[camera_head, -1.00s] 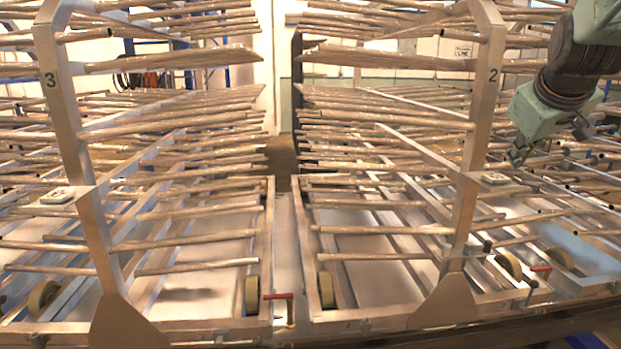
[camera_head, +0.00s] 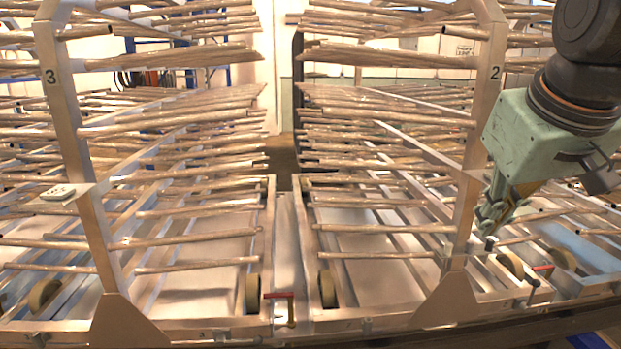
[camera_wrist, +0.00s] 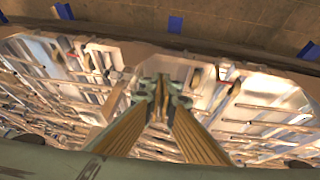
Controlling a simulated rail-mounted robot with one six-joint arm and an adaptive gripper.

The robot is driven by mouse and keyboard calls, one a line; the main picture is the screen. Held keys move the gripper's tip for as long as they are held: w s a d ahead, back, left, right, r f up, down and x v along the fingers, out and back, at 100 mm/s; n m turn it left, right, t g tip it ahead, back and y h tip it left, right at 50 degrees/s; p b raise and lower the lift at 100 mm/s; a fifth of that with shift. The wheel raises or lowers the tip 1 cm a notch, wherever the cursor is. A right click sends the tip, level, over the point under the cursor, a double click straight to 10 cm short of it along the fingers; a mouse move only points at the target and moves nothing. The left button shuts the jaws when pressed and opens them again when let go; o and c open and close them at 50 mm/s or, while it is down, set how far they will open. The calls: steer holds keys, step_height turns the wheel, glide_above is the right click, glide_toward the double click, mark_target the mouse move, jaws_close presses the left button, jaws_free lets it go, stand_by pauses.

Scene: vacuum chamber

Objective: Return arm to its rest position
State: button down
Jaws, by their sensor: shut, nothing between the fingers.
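The fingers point down and a little left. In the wrist view my gripper (camera_wrist: 162,82) shows with its two fingers converging and their tips together. Nothing is held between them.
The rack marked 2 (camera_head: 459,219) stands right of centre, and the rack marked 3 (camera_head: 64,117) stands at left. Both carry many metal bars jutting sideways. A narrow gap (camera_head: 287,240) separates them. Blue tape pieces (camera_wrist: 175,24) lie on the brown floor in the wrist view.

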steer(key=s+a+f, duration=0.2)
steer(key=s, duration=0.5)
steer(key=s+a+f+g, duration=0.1)
steer(key=s+a+f, duration=0.2)
steer(key=s, duration=0.4)
steer(key=s+a+f+g+y, duration=0.1)
steer(key=s+a+f, duration=0.2)
steer(key=s, duration=0.4)
steer(key=shift+m, duration=0.4)
